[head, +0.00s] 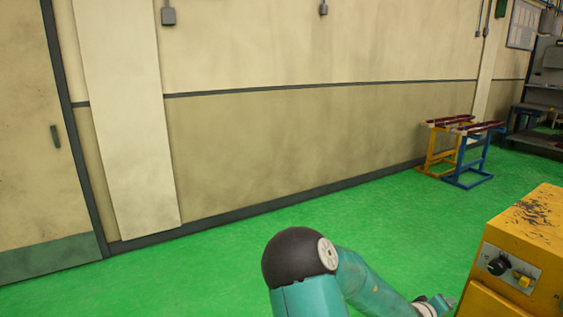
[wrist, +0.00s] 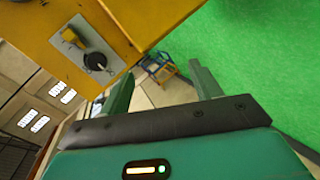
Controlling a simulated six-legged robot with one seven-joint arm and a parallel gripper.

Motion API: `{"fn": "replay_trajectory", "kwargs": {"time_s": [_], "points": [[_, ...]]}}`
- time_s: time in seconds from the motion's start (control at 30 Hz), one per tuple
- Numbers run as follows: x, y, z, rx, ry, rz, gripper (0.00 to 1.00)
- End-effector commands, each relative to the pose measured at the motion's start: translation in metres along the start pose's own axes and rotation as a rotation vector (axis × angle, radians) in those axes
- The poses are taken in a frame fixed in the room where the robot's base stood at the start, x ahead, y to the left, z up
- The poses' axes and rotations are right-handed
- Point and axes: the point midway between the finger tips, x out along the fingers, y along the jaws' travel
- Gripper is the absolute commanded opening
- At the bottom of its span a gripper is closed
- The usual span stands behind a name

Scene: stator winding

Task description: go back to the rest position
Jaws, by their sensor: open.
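My gripper (wrist: 160,92) shows in the wrist view with its two green fingers spread apart and nothing between them. It is open and points toward the yellow machine (wrist: 80,35), which fills the upper left of that view. In the head view my teal arm reaches to the lower right, toward the yellow machine (head: 530,240). The gripper's fingers cannot be made out there. A black knob (wrist: 95,61) and a yellow switch sit on the machine's grey panel. The knob also shows in the head view (head: 498,265).
A yellow stand (head: 440,145) and a blue stand (head: 475,155) are near the wall at the right. A door (head: 40,140) is at the left in the beige wall. The green floor (head: 200,275) is clear between my arm and the wall. Grey shelving (head: 545,75) stands far right.

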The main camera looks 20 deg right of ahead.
Motion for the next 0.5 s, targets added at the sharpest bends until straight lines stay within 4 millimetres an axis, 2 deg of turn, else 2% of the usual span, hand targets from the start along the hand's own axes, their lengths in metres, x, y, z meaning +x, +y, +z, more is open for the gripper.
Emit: {"fn": "replay_trajectory", "kwargs": {"time_s": [0.1,0.2,0.37,0.5], "points": [[-0.029,-0.034,-0.018,0.120,0.002,-0.175,0.63],[-0.059,-0.058,-0.036,0.199,0.003,-0.318,0.63],[-0.119,-0.087,-0.066,0.292,0.015,-0.536,0.63],[-0.180,-0.100,-0.089,0.335,0.031,-0.710,0.63]]}}
